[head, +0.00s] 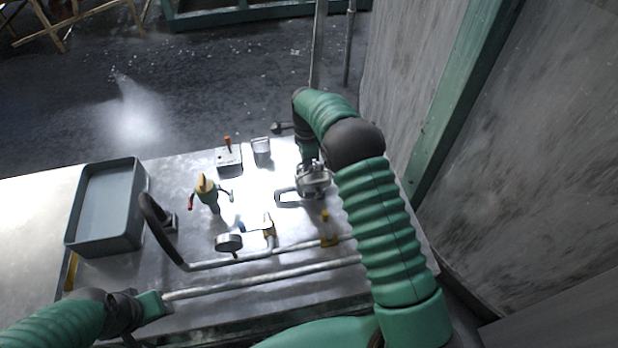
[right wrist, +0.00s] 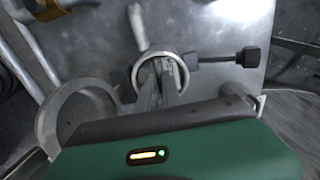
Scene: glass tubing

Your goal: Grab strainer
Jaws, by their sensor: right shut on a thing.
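The strainer appears to be the round metal fitting (head: 315,184) on the right part of the metal table. In the right wrist view it shows as a small metal ring (right wrist: 136,72) with a pipe-like stem above. My right gripper (head: 310,164) reaches down onto it from above. In the right wrist view its fingers (right wrist: 165,84) are shut at the ring; the exact contact is hard to see. My left gripper (head: 150,304) is low at the left, beside the end of a long metal tube; its fingers are not clear.
A grey tray (head: 107,247) stands at the table's left. A yellow-topped valve (head: 207,190), a gauge (head: 229,242), a small switch box (head: 228,158) and a metal cup (head: 261,148) stand mid-table. Long tubes (head: 265,278) run along the front. A wall rises at the right.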

